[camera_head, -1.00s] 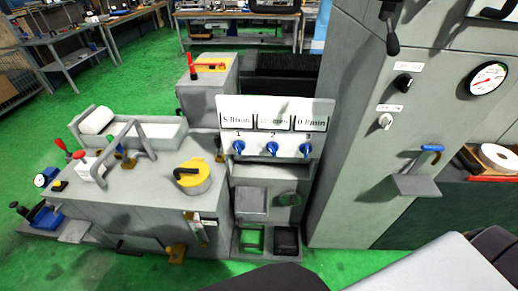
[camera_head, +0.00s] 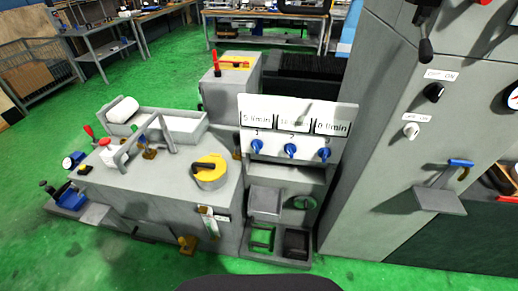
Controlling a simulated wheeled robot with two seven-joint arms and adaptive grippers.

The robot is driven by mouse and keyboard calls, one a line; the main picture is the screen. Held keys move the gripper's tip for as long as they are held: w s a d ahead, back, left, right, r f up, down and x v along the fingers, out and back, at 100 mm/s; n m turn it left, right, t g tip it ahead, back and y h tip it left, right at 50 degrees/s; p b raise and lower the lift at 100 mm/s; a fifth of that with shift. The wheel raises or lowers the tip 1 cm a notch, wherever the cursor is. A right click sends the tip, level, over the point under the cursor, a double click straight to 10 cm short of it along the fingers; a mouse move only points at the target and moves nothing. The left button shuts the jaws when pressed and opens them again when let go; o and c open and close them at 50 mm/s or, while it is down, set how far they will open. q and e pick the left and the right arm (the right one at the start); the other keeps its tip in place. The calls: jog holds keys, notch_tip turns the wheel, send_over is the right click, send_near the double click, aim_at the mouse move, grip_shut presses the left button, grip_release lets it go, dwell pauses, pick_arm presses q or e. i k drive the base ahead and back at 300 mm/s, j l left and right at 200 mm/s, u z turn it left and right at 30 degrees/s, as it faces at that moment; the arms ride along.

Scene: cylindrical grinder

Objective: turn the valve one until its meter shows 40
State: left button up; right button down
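A white panel (camera_head: 290,161) stands upright near the middle of the view. It carries three blue valves in a row, marked 1, 2 and 3. Valve one (camera_head: 257,147) is the leftmost, with valve two (camera_head: 290,151) in the middle and valve three (camera_head: 324,155) at the right. Above them are three meters. The meter over valve one (camera_head: 256,119) appears to read 5 l/min. The middle meter (camera_head: 293,125) is too blurred to read surely, and the right meter (camera_head: 331,128) appears to read 0 l/min. Neither gripper shows in the view.
A grey machine bench (camera_head: 150,195) with a yellow-and-black round knob (camera_head: 210,171) stands left of the panel. A tall grey cabinet (camera_head: 385,120) with switches and a blue-handled lever (camera_head: 460,163) stands to the right. Green floor (camera_head: 110,255) is open in front of the bench.

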aim_at(257, 145)
jog(key=i+l+u, duration=0.1)
jog(key=l, duration=0.45)
jog(key=i+l+u, duration=0.1)
jog(key=l, duration=0.4)
jog(key=l+u, duration=0.1)
jog(key=l, duration=0.45)
jog(key=i, duration=0.05)
